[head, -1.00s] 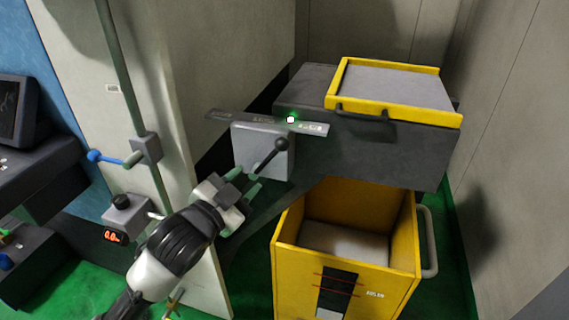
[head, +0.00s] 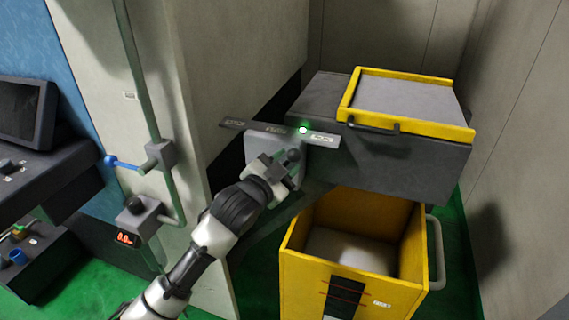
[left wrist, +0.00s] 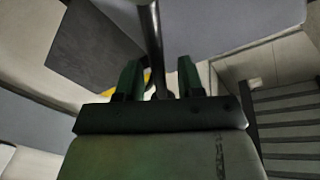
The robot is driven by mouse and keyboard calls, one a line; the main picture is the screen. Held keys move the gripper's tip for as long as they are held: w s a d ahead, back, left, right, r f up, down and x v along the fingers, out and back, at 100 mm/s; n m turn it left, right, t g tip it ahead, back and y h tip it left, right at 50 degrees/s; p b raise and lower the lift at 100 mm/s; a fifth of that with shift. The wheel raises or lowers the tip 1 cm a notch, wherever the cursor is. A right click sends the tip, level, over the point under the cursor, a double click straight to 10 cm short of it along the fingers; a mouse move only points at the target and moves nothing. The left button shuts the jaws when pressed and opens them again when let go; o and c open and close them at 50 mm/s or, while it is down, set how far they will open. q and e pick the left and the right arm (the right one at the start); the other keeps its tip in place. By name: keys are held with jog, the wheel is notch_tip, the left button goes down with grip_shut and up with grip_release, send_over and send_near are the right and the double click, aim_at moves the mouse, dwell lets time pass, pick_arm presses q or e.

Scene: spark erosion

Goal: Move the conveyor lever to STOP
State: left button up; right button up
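A green lamp (head: 303,130) glows near the right-hand label. My left gripper (head: 276,168) is at the lever, hiding its lower part. In the left wrist view the lever's rod (left wrist: 152,40) runs between the two green fingers (left wrist: 158,80), with gaps on both sides, so the gripper is open around it. My right gripper is out of view.
The dark conveyor housing (head: 400,155) with a yellow-framed top (head: 408,127) is at the right. A yellow bin (head: 300,270) stands below it. At the left are a pale wall (head: 240,60), a pipe with a blue-handled valve (head: 122,162) and a console (head: 40,170).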

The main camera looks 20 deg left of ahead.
pick_arm(q)
jog(key=shift+c, duration=0.3)
grip_shut()
jog(key=shift+a, duration=0.1)
jog(key=shift+a+r+n+t+p, duration=0.25)
jog(key=shift+a+n+p, duration=0.2)
jog(key=shift+n, duration=0.35)
jog(key=shift+a+r+n+t+p, duration=0.15)
jog(key=shift+a+r+n+p, duration=0.25)
jog(key=shift+n, duration=0.4)
jog(key=shift+a+r+n+t+y+p, duration=0.1)
jog(key=shift+a+n+t+y+p, duration=0.1)
jog(key=shift+a+n, duration=0.65)
jog(key=shift+a+n+t+y+p, duration=0.15)
jog(key=shift+a+n, duration=0.4)
jog(key=shift+n, duration=0.6)
jog(key=shift+o, duration=0.3)
grip_release()
